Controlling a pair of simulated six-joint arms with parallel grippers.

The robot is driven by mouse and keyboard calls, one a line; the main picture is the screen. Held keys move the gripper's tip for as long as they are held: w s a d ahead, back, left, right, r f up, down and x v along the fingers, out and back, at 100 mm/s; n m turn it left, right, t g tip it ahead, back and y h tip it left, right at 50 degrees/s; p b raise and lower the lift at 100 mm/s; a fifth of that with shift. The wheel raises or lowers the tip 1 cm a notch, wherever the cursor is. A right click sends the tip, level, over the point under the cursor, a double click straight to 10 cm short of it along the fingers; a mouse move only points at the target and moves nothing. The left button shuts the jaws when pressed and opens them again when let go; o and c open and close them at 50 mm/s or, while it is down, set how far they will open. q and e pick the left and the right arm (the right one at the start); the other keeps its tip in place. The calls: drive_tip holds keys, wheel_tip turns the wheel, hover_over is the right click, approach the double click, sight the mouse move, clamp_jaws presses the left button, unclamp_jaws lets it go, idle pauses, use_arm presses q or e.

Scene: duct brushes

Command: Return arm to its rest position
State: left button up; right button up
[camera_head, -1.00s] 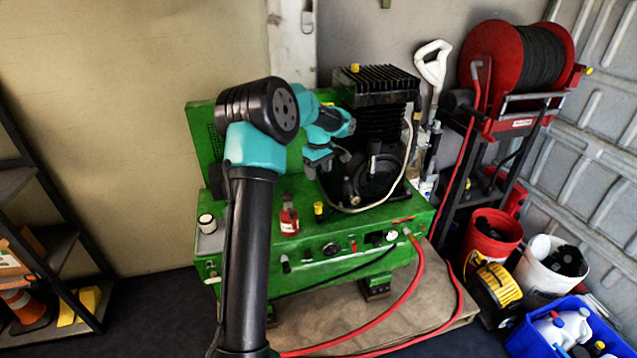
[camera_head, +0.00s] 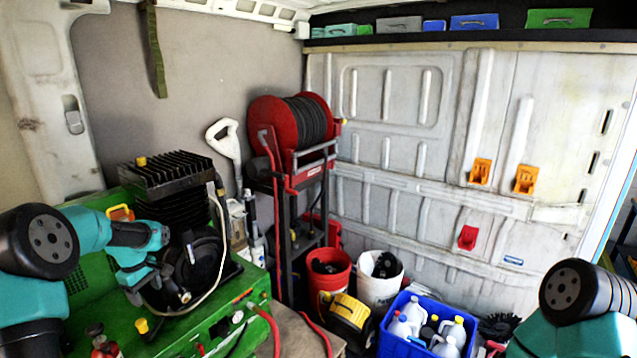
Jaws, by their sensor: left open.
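My left arm, teal and black, comes in from the left. My left gripper (camera_head: 137,286) is open and appears empty. It is in front of the black finned compressor (camera_head: 170,190) on the green machine (camera_head: 235,300); I cannot tell whether it touches anything. My right arm (camera_head: 585,305) shows at the bottom right corner, with a black joint and teal links. Its gripper is out of view.
A red hose reel (camera_head: 272,115) stands on a black rack behind the machine. A red bucket (camera_head: 327,285), a white bucket (camera_head: 378,283), a yellow device (camera_head: 346,318) and a blue crate (camera_head: 402,301) with bottles stand on the floor. A white panelled wall (camera_head: 420,190) closes the back.

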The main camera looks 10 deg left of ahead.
use_arm(q)
drive_tip(key=s+d+f+m+h, duration=0.3)
drive_tip(key=d+f+m, duration=0.5)
drive_tip(key=d+f, duration=1.3)
drive_tip(key=s+d+f+m, duration=0.3)
drive_tip(key=s+d, duration=0.4)
drive_tip(key=s, duration=0.2)
drive_tip(key=s+d+f+m, duration=0.3)
drive_tip(key=s+d, duration=0.5)
drive_tip(key=s, duration=0.1)
drive_tip(key=shift+s+d+f, duration=0.25)
drive_tip(key=shift+s+f, duration=0.05)
drive_tip(key=shift+f, duration=0.1)
